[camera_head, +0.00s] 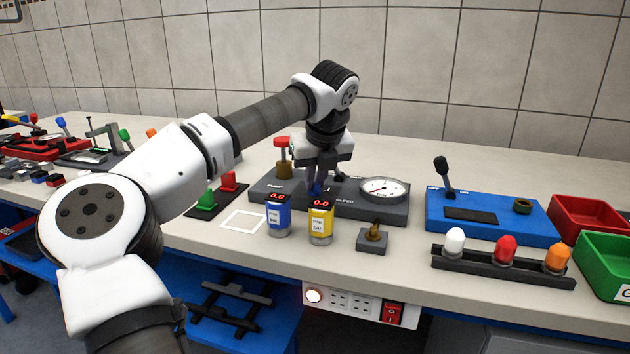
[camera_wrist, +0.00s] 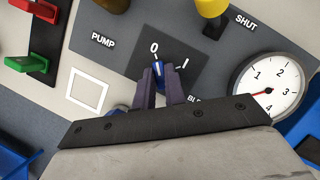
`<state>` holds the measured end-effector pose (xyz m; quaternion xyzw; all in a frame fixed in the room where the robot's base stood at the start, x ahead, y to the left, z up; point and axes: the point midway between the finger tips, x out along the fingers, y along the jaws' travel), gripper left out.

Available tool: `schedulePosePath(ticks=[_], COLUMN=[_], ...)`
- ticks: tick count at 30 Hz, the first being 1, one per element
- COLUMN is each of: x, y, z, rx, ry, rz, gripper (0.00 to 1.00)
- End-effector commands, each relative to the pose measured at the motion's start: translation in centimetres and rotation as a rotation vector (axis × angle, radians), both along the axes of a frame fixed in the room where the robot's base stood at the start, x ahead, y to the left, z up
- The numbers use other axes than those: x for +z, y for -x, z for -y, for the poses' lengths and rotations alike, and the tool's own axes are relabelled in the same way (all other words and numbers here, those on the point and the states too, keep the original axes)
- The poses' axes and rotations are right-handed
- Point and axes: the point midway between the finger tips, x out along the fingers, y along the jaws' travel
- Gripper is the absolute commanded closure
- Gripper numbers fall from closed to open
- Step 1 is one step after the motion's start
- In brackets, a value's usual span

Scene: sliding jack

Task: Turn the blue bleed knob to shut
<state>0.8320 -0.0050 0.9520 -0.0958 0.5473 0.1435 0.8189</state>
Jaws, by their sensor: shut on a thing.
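The blue bleed knob (camera_head: 317,189) is on the dark grey pump panel (camera_head: 262,187), below my wrist. In the wrist view the blue knob (camera_wrist: 158,71) sits on a dark plate marked 0 and I, its visible end towards the 0. My gripper (camera_head: 316,184) points down at it. In the wrist view the gripper's fingers (camera_wrist: 160,76) are closed on either side of the knob and hide its sides.
A dial gauge (camera_head: 383,189) is close to the right of my gripper. Blue (camera_head: 277,217) and yellow (camera_head: 320,224) canisters reading 0.0 stand in front. A blue panel (camera_head: 490,213) with a black lever is further right.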

Motion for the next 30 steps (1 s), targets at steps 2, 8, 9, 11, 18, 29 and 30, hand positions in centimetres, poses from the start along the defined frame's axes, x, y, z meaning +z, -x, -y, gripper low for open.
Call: schedulePosePath(ticks=[2, 8, 9, 11, 18, 29, 30], x=[0.12, 0.1, 0.12, 0.14, 0.18, 0.15, 0.14], y=[-0.06, -0.07, -0.08, -0.08, -0.09, -0.08, -0.07], z=[0.08, 0.08, 0.08, 0.07, 0.06, 0.06, 0.06], rx=[0.04, 0.11, 0.118, 0.128, 0.143, 0.141, 0.141], ry=[0.0, 0.0, 0.0, 0.0, 0.001, 0.001, 0.0], rz=[0.004, 0.003, 0.003, 0.003, 0.003, 0.004, 0.002], gripper=[1.0, 1.0, 1.0, 1.0, 1.0, 0.74, 0.69])
